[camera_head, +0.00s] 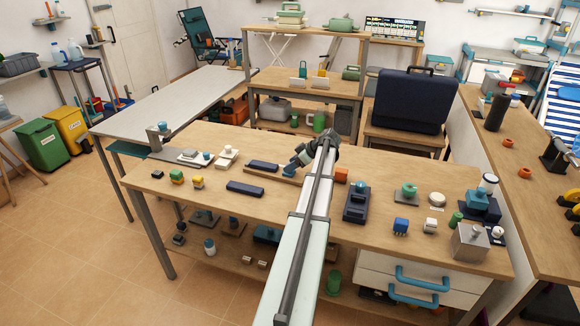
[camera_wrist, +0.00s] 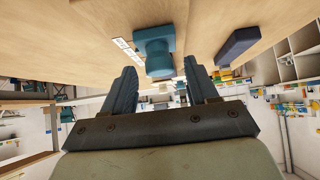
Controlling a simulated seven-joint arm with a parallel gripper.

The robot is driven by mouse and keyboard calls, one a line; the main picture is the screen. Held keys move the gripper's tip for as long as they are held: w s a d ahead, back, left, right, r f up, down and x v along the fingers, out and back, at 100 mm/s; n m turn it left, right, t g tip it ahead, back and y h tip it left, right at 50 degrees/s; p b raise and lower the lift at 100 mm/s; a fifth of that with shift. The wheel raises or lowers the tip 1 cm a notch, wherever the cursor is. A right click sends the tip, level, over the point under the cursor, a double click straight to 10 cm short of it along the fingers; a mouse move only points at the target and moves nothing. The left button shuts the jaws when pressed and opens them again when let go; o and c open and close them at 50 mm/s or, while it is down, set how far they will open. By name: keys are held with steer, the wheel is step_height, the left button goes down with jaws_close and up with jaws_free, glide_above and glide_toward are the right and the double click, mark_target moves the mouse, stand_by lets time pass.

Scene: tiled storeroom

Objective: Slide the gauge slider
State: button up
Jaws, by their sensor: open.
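The gauge slider shows as a teal knob (camera_wrist: 154,52) in the wrist view, beside a white strip with printed marks (camera_wrist: 127,54) on the wooden surface. My gripper (camera_wrist: 160,68) is open, with one finger on each side of the knob in the picture. I cannot tell whether the fingers touch it. In the head view my gripper (camera_head: 297,161) is low over the middle of the wooden workbench (camera_head: 210,150), at the right end of a long brown bar (camera_head: 270,175). My arm and gripper hide most of the slider there.
Dark blue blocks (camera_head: 245,188) lie left of my gripper; one dark blue bar (camera_wrist: 237,45) shows in the wrist view. Small coloured blocks (camera_head: 176,177) sit at left. Bare wood lies at front left.

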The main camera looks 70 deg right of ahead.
steer(key=v, duration=1.2)
steer(key=w+a+r+n+g+y, duration=0.1)
steer(key=w+r+n, duration=0.15)
steer(key=w, duration=0.65)
steer(key=w+a+r+n+g, duration=0.1)
steer(key=w+r, duration=0.2)
steer(key=w, duration=0.6)
steer(key=s+d+m+g, duration=0.3)
steer(key=s+g, duration=0.4)
steer(key=s, duration=0.1)
steer(key=shift+m, duration=0.25)
step_height(320, 180, down, 14)
steer(key=shift+s+a+f, duration=0.1)
steer(key=shift+a+f, duration=0.05)
steer(key=shift+f, duration=0.05)
steer(key=shift+c, duration=0.3)
